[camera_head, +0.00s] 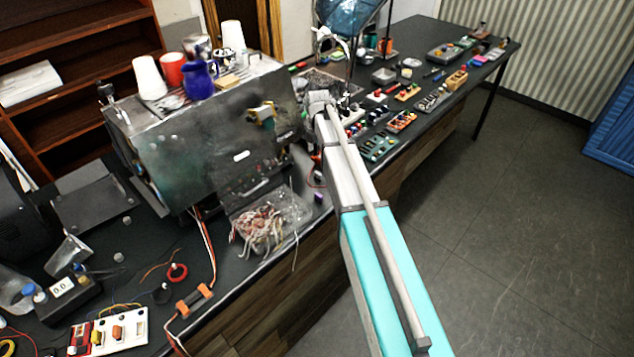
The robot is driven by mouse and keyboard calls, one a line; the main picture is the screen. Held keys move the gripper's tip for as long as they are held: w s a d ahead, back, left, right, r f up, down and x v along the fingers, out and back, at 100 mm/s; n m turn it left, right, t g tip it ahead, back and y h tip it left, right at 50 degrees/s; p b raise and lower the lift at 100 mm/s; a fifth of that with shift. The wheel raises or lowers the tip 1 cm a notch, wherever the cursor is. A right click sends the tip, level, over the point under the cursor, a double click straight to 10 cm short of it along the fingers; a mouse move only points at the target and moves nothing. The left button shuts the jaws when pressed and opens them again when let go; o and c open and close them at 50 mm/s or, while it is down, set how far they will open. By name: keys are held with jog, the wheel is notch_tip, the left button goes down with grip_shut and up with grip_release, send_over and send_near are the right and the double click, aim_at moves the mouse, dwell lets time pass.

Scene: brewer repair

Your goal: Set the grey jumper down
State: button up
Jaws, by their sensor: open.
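My arm reaches from the lower right up to the bench. My gripper (346,104) is small and dark at the arm's far end, open, above the bench near the right end of the metal brewer (200,140). I cannot make out a grey jumper in this view. It may be too small to see or hidden by my arm. Small parts trays lie just to the right of the gripper, including a green tray (379,148) of coloured parts.
Cups and a blue jug (198,80) stand on the brewer. A heap of wires (262,228) lies in front of it. A lamp (347,18) rises behind my gripper. More small trays fill the far bench. The floor on the right is clear.

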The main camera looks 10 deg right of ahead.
aim_at(318, 173)
jog(key=shift+f+b, duration=2.35)
jog(key=shift+f, duration=0.25)
jog(key=shift+w+f+b, duration=0.1)
jog(key=shift+f+b, duration=2.5)
jog(key=c, duration=1)
jog(key=shift+o, duration=0.2)
jog(key=shift+r, duration=0.2)
